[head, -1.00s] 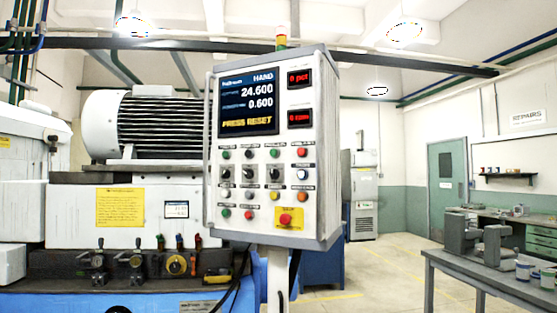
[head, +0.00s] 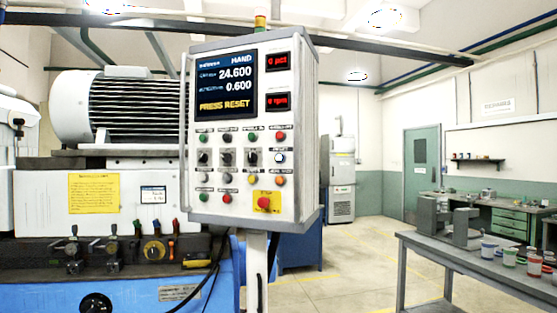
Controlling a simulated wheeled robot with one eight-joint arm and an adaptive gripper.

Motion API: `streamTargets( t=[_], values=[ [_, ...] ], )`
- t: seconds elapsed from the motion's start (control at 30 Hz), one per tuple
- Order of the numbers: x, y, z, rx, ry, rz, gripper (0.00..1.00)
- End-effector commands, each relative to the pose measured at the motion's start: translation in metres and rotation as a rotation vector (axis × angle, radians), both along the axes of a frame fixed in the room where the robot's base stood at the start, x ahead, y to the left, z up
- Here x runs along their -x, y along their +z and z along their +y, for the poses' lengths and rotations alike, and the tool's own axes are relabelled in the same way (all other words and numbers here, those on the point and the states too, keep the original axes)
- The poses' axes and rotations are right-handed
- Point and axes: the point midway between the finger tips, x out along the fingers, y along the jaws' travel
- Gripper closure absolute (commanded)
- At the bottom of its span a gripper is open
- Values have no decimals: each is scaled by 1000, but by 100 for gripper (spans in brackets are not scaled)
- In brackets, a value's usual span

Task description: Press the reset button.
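A light-grey control panel (head: 310,140) stands on a post in the middle of the head view. Its screen (head: 226,85) reads "HAND", 24.600, 0.600 and "PRESS RESET" in yellow. Below are rows of small buttons and black switches with labels too small to read surely. A blue-and-white button (head: 279,158) at the right of the second row looks lit; I cannot tell for certain that it is the reset button. A red mushroom stop button (head: 263,202) sits on a yellow plate at the lower right. My gripper is not in view, and nothing covers the buttons.
A grinding machine with a large white motor (head: 125,105) and levers fills the left, behind the panel. A grey table (head: 440,258) with metal fixtures and several cups stands at the right. Open floor (head: 350,270) lies between panel and table. A green door (head: 421,170) is at the back.

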Motion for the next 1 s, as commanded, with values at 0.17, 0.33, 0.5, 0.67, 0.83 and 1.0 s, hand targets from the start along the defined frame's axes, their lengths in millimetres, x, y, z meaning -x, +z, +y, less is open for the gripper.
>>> streamTargets(
  t=[0.17, 0.33, 0.5, 0.67, 0.83, 1.0],
  values=[
    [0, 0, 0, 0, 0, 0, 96],
    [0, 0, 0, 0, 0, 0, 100],
    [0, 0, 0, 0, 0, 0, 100],
    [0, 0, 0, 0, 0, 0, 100],
    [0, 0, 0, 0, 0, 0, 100],
    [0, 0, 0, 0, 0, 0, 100]
  ],
)
